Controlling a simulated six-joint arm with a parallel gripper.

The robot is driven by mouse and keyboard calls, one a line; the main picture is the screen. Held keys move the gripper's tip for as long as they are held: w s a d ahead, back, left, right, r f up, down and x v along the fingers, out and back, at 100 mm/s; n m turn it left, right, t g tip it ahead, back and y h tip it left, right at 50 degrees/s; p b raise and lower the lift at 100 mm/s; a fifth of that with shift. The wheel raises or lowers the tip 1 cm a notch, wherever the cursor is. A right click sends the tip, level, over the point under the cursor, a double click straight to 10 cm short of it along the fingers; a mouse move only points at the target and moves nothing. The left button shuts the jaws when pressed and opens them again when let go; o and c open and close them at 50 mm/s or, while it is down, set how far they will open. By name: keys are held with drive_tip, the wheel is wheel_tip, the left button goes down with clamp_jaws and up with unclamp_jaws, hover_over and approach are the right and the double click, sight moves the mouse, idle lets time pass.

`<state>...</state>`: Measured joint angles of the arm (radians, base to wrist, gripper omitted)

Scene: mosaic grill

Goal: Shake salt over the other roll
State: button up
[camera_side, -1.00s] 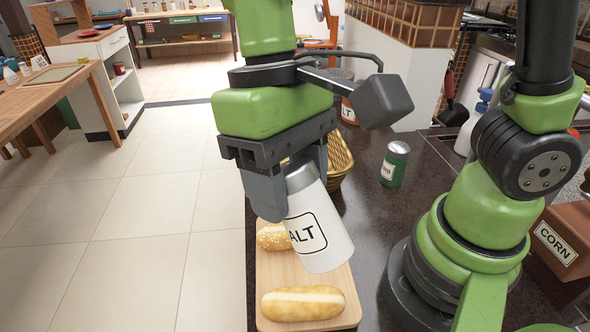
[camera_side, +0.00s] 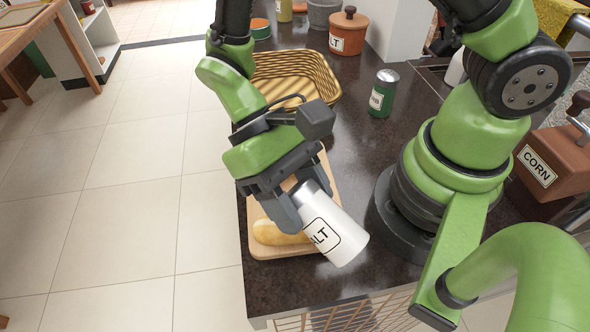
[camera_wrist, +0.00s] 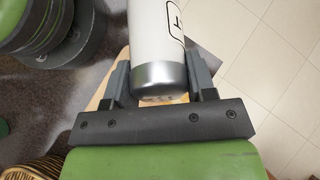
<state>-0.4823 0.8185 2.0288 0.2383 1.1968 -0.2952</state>
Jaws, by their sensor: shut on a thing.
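My gripper (camera_side: 290,204) is shut on the salt shaker (camera_side: 333,232), a white cylinder with a silver cap and a partly visible black label. The shaker is tilted, its silver cap up toward the gripper and its white base toward the lower right. In the wrist view the salt shaker (camera_wrist: 158,50) sits between both fingers. A plain roll (camera_side: 273,234) lies on the wooden cutting board (camera_side: 262,250) below and left of the shaker, partly covered by my gripper. The other roll is hidden behind my arm. I cannot tell whether salt is falling.
A wicker basket (camera_side: 318,80) stands behind the board. A green shaker (camera_side: 382,94) stands to its right, and a terracotta salt jar (camera_side: 348,34) is further back. A corn box (camera_side: 552,160) is at the right. The dark counter's left edge drops to the tiled floor.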

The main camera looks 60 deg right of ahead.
drive_tip(key=shift+s+f+g, duration=0.1)
drive_tip(key=shift+f+g, duration=0.3)
drive_tip(key=g, duration=0.2)
drive_tip(key=g+y, duration=0.1)
drive_tip(key=g, duration=0.1)
drive_tip(key=shift+s+r, duration=0.15)
drive_tip(key=shift+r, duration=0.2)
drive_tip(key=g, duration=0.3)
drive_tip(key=shift+r+g, duration=0.4)
drive_tip(key=shift+y, duration=0.4)
drive_tip(key=shift+m, duration=0.3)
drive_tip(key=w+d+r+m+t+y, duration=0.4)
drive_tip(key=w+r+m+t+y, duration=0.2)
drive_tip(key=w+m+t+y, duration=0.6)
drive_tip(key=w+d+r+m+t, duration=0.1)
drive_tip(key=w+d+m+t, duration=0.1)
drive_tip(key=d+m+t, duration=0.3)
drive_tip(key=w+d+r+m+t+h, duration=0.1)
drive_tip(key=d+m+t, duration=0.4)
drive_tip(key=t, duration=0.5)
drive_tip(key=shift+w+d+r+m+t, duration=0.35)
drive_tip(key=shift+w+d+r, duration=0.2)
drive_tip(key=shift+w+d, duration=0.4)
